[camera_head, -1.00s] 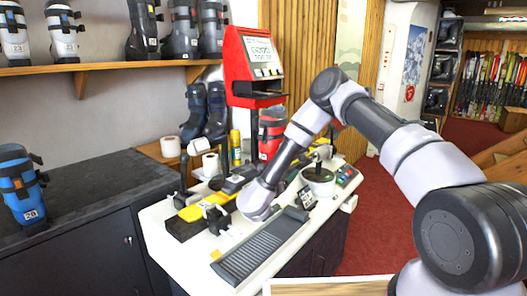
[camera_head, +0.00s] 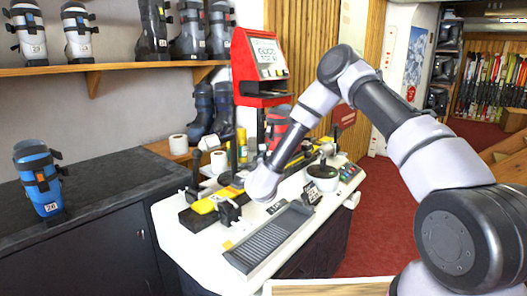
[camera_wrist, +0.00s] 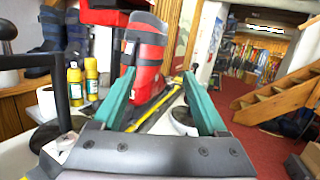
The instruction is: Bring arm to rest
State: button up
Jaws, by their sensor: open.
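My gripper (camera_wrist: 160,75) is open, its two teal fingers spread apart in the wrist view with nothing between them. Beyond the fingertips stands a red and grey ski boot (camera_wrist: 150,62), apart from them as far as I can tell. In the head view my arm is bent, elbow high, and its pale wrist end hangs over the white bench (camera_head: 190,250). The fingers are hidden behind the wrist there. The red boot (camera_head: 277,120) shows partly behind my forearm.
The bench carries a black ribbed tray (camera_head: 268,240), yellow-and-black binding parts (camera_head: 208,204), a bowl (camera_head: 322,178) and yellow bottles (camera_wrist: 91,78). A red display stand (camera_head: 260,65) rises behind. A blue boot (camera_head: 38,178) stands on the dark counter at left. Red carpet (camera_head: 385,215) lies open at right.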

jog(key=s+a+r+n+t+y, duration=0.15)
jog(key=a+r+n+y, duration=0.35)
jog(key=r+y, duration=0.5)
jog(key=s+a+r+n+y, duration=0.2)
jog(key=a+r+n+y, duration=0.35)
jog(key=r, duration=0.75)
jog(key=s+a+r+n+g+y, duration=0.1)
jog(key=s+r+n+g+y, duration=0.4)
jog(key=s+n+g, duration=0.45)
jog(key=s+a+r+n+g+y, duration=0.2)
jog(key=s+r+n+g+y, duration=0.1)
jog(key=s+n+g+y, duration=0.55)
jog(key=s+d+f+n+g+h, duration=0.4)
jog(key=s+d+f+n+h, duration=0.2)
jog(key=s+d+h, duration=0.65)
jog(key=s+d+t+h, duration=0.2)
jog(key=d+t+h, duration=0.6)
jog(key=d, duration=1.3)
jog(key=shift+s+f+m+h, duration=0.35)
jog(key=shift+f+h, duration=0.1)
jog(key=shift+h, duration=0.3)
